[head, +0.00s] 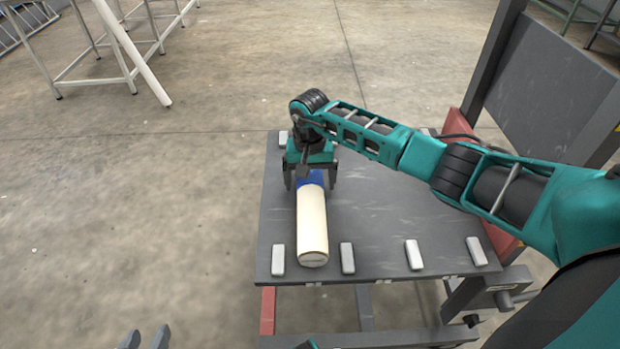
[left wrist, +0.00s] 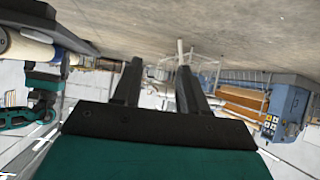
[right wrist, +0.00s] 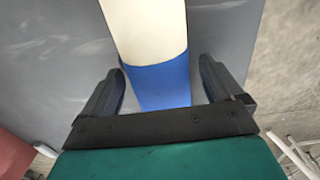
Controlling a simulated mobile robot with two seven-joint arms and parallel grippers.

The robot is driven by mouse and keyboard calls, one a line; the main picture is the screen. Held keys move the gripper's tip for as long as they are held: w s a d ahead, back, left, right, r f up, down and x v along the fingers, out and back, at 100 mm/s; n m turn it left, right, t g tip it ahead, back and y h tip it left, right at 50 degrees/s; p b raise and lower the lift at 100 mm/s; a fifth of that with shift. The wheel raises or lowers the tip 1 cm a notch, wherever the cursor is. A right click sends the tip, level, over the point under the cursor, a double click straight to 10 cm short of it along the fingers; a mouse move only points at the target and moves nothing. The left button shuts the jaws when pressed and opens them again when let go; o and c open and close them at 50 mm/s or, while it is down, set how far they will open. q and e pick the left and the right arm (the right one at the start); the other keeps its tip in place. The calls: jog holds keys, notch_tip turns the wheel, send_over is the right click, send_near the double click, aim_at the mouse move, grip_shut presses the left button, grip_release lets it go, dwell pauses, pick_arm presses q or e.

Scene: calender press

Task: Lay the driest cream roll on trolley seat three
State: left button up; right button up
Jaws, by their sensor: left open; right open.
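A cream roll (head: 312,225) with a blue end (head: 311,180) lies on the dark grey trolley top (head: 385,205), between the two leftmost light grey blocks of the near row. My right gripper (head: 310,187) is open at the roll's far end, with its fingers on either side of the blue part. The right wrist view shows the blue end (right wrist: 158,86) between the fingers, with gaps on both sides. My left gripper (head: 146,340) is open and empty over the floor, left of the trolley. Any dryness marking cannot be read.
Light grey blocks (head: 413,254) stand along the trolley's near edge. A dark upright panel (head: 545,85) rises at the right. A pale frame (head: 95,80) with a long white bar stands far left. A blue machine (left wrist: 288,108) shows in the left wrist view. The floor left of the trolley is clear.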

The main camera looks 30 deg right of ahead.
notch_tip(320, 180, up, 11)
jog(key=p, duration=0.2)
jog(key=shift+r+p, duration=0.1)
jog(key=shift+p, duration=0.2)
pick_arm(q)
jog(key=shift+s+a+r, duration=0.25)
jog(key=shift+a+r, duration=0.25)
jog(key=shift+r, duration=0.1)
pick_arm(e)
jog(key=shift+r, duration=0.35)
